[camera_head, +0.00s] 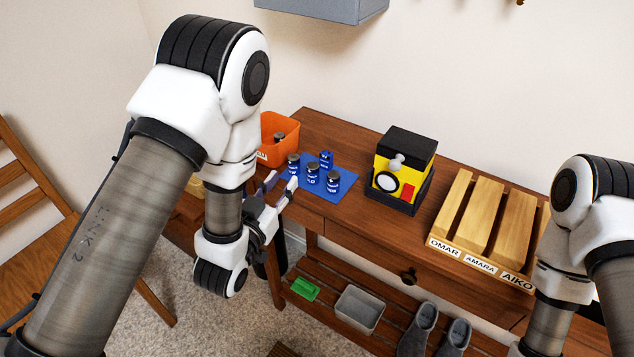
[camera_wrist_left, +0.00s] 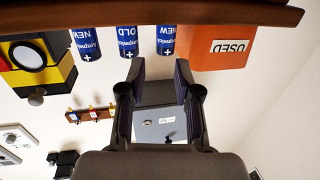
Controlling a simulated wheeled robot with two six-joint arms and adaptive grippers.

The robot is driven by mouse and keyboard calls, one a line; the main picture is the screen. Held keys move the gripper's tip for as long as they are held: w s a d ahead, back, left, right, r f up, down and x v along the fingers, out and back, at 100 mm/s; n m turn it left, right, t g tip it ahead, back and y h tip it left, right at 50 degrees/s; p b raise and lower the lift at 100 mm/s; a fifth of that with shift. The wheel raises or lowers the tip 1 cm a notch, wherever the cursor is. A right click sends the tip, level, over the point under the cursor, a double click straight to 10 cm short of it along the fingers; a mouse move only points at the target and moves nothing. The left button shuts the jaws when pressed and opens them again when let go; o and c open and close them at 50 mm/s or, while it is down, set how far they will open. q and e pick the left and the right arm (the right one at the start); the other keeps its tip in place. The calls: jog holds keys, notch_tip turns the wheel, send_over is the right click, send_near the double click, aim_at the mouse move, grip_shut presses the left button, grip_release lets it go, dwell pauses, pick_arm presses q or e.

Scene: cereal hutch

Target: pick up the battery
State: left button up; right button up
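Several blue batteries with dark tops stand upright on a blue mat (camera_head: 296,186): a left one (camera_head: 293,165), a middle one (camera_head: 313,175), a right one (camera_head: 333,182) and a back one (camera_head: 326,160). In the upside-down left wrist view, three show: NEW (camera_wrist_left: 86,44), OLD (camera_wrist_left: 127,42) and NEW (camera_wrist_left: 166,41). An orange bin (camera_head: 283,151), labelled USED in the wrist view (camera_wrist_left: 215,47), holds a battery (camera_head: 279,137). My left gripper (camera_head: 282,184) is open and empty, just in front of the mat, fingers pointing at the batteries. My right gripper is out of frame.
A yellow and black box (camera_head: 401,168) with a red patch stands right of the mat. A wooden rack (camera_head: 487,226) with name labels is farther right. A lower shelf holds a grey tub (camera_head: 359,310), a green object (camera_head: 305,289) and boots (camera_head: 418,330). A grey cabinet (camera_head: 330,8) hangs above.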

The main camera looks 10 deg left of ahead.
aim_at(291, 161)
pick_arm(q)
jog(key=w, duration=0.7)
jog(key=shift+w+d+r+p, duration=0.15)
jog(key=shift+d+r+p, duration=0.1)
jog(key=shift+p, duration=0.1)
jog(key=shift+w+f, duration=0.1)
jog(key=shift+w, duration=0.35)
grip_shut()
